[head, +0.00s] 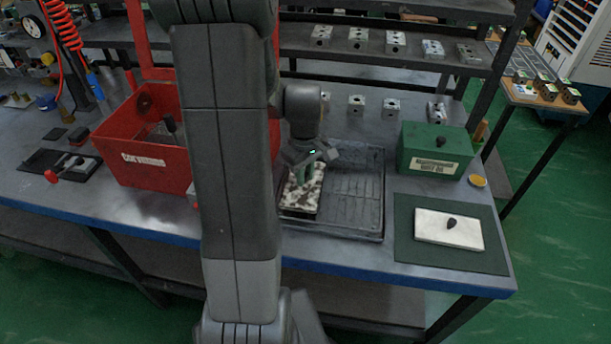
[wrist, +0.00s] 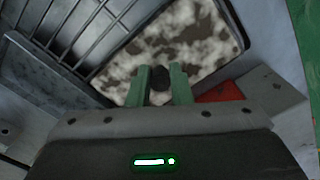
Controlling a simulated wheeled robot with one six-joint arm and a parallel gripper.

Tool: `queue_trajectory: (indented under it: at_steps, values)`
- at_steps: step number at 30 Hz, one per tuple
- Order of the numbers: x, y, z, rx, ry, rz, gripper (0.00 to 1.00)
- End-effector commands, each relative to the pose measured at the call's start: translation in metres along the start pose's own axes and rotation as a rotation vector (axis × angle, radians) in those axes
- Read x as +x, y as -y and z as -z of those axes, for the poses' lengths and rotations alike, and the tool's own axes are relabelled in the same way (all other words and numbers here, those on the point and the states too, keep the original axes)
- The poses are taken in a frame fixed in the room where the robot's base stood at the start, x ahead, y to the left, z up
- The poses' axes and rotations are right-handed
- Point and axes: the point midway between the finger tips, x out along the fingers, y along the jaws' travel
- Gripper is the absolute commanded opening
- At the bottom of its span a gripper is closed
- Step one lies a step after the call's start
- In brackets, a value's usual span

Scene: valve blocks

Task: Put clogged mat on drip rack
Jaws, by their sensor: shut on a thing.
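The clogged mat (head: 310,194) is a pale pad with dark brown blotches. It shows large in the wrist view (wrist: 190,35), with a dark knob (wrist: 160,78) on it. My gripper (head: 304,172) has green fingers, seen also in the wrist view (wrist: 160,86), shut on that knob. The drip rack (head: 372,208) is a dark tray with a slatted floor, right of centre on the bench. The mat is at the tray's left part. I cannot tell whether it rests on the slats or hangs just above them.
A red bin (head: 150,165) stands left of my arm. A green box (head: 434,150) is behind a dark green mat (head: 405,225) bearing a clean white pad (head: 449,230) with a black knob. Valve blocks (head: 391,108) line the back. The rack's right part is clear.

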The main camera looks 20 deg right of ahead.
Motion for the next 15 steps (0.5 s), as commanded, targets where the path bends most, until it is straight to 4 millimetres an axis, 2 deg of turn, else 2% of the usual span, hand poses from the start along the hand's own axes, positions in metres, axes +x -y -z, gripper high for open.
queue_trajectory:
  at_steps: [3, 14, 15]
  values:
    - [0.0101, 0.0000, -0.0001, 0.000, 0.000, 0.000, 0.00]
    - [0.0147, 0.0000, 0.0000, 0.000, 0.000, 0.000, 0.00]
    - [0.0141, 0.0000, 0.0000, 0.000, 0.000, 0.000, 0.23]
